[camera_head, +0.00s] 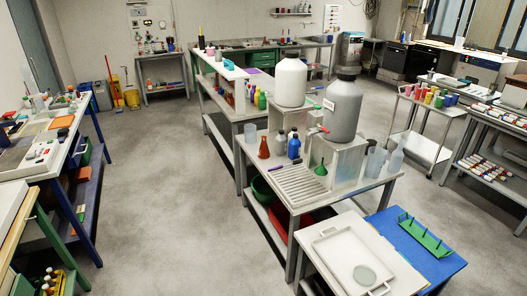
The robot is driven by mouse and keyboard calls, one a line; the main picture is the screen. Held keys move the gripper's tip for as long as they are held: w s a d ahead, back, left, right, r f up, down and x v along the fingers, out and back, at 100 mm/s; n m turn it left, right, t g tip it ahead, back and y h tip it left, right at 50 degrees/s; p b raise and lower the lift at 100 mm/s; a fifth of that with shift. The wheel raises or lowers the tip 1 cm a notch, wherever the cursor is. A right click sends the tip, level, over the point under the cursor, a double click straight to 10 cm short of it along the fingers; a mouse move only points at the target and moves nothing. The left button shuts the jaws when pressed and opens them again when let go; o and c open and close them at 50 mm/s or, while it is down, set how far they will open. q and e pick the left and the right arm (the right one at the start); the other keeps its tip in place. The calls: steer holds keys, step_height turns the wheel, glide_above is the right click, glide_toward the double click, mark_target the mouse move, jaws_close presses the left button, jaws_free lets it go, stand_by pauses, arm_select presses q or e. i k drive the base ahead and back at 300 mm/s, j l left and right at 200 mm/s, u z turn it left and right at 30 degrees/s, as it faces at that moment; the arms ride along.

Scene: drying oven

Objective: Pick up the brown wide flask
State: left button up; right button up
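A small reddish-brown conical flask (264,148) stands upright on the middle bench (300,208). It is at the bench's left side, behind the white ribbed drain rack. It looks like the brown wide flask, though it is small in the view. Neither of my grippers is in view, and nothing touches the flask.
Beside the flask stand grey and blue bottles (294,147). Two large carboys, white (290,82) and grey (342,108), rise to its right. A white tray (330,240) and green rack (424,236) are nearer. Open floor (170,200) lies left of the bench.

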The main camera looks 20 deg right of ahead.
mark_target(265, 153)
steer(key=z, duration=0.7)
steer(key=i+j+z, duration=0.15)
steer(key=i+z, duration=0.2)
steer(key=i+j+z, duration=0.2)
steer(key=z, duration=0.2)
steer(key=i+j+z, duration=0.2)
steer(key=z, duration=0.15)
steer(key=i+j, duration=0.2)
steer(key=i+j+z, duration=0.1)
steer(key=j, duration=0.35)
steer(key=i+j, duration=0.4)
steer(key=j, duration=0.25)
steer(key=i+j+z, duration=0.1)
steer(key=j, duration=0.2)
